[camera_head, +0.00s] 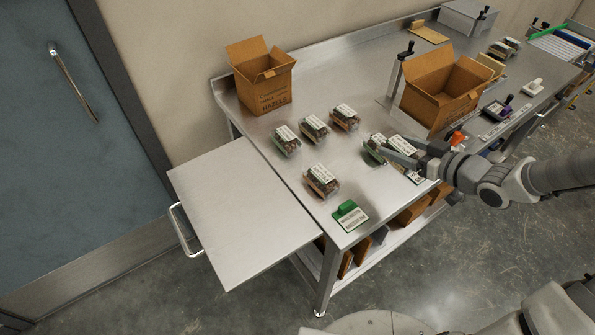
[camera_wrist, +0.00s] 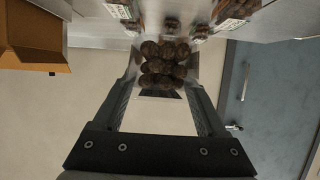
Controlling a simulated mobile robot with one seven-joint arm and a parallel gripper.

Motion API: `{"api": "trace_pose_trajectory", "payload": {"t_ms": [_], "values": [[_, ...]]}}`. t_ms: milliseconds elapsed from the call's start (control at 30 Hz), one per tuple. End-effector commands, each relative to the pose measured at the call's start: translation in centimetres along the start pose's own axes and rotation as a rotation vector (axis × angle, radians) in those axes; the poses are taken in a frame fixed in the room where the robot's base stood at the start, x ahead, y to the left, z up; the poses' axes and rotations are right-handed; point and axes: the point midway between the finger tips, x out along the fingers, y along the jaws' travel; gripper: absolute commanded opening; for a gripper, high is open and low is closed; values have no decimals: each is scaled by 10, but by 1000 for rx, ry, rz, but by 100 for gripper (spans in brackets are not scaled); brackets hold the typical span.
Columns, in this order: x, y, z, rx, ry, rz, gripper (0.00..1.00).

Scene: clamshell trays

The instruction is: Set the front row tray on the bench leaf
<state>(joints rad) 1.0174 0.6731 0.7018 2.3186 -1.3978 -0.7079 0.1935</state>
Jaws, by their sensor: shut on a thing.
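My gripper (camera_head: 385,152) reaches in from the right over the steel bench. Its fingers are shut on a clear clamshell tray (camera_head: 373,150) with a pale label. In the wrist view the held tray (camera_wrist: 163,65), full of round brown pieces, sits between the two fingers. Whether it touches the bench top is hard to tell. Another front row tray (camera_head: 322,181) stands apart to the left, near the front edge. The bench leaf (camera_head: 240,208) is a flat, empty steel panel at the bench's left end.
Three more trays (camera_head: 314,127) form a row behind. Another labelled tray (camera_head: 401,145) is close beside my gripper. A green-clipped card (camera_head: 350,215) lies at the front corner. Open cardboard boxes stand at the back left (camera_head: 263,80) and right (camera_head: 440,88). The leaf is clear.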

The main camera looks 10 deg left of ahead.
Motion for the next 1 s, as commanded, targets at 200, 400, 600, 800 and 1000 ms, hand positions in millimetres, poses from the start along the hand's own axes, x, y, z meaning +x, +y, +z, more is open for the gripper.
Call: {"api": "trace_pose_trajectory", "payload": {"t_ms": [200,400,600,800,1000], "values": [[20,21,-28,55,1,140,14],[31,40,-44,109,0,273,14],[38,55,-54,163,0,402,14],[41,67,-58,218,0,535,14],[41,73,-55,267,-2,652,14]]}}
